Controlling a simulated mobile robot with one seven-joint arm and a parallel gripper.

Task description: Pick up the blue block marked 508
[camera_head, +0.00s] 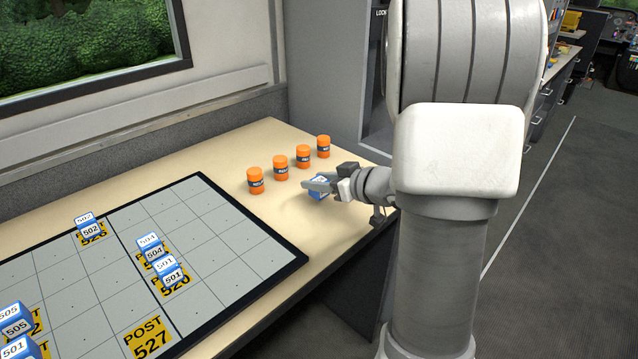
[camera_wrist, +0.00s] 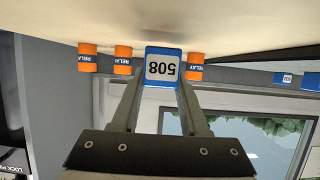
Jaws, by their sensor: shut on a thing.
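The blue block marked 508 (camera_wrist: 163,68) shows in the wrist view between my fingertips, its white label upside down in that picture. My gripper (camera_wrist: 160,88) is shut on it. In the head view my gripper (camera_head: 322,184) is at the right end of the table, and only a small part of the blue block (camera_head: 318,193) shows behind the fingers. The block is at or just above the tabletop; I cannot tell which.
Several orange relay cylinders (camera_head: 280,167) stand in a row just behind my gripper. A dark-framed grid board (camera_head: 222,226) covers the table's left part, with other numbered blue blocks (camera_head: 91,230) on it. Bare tabletop (camera_head: 330,222) lies between board and gripper.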

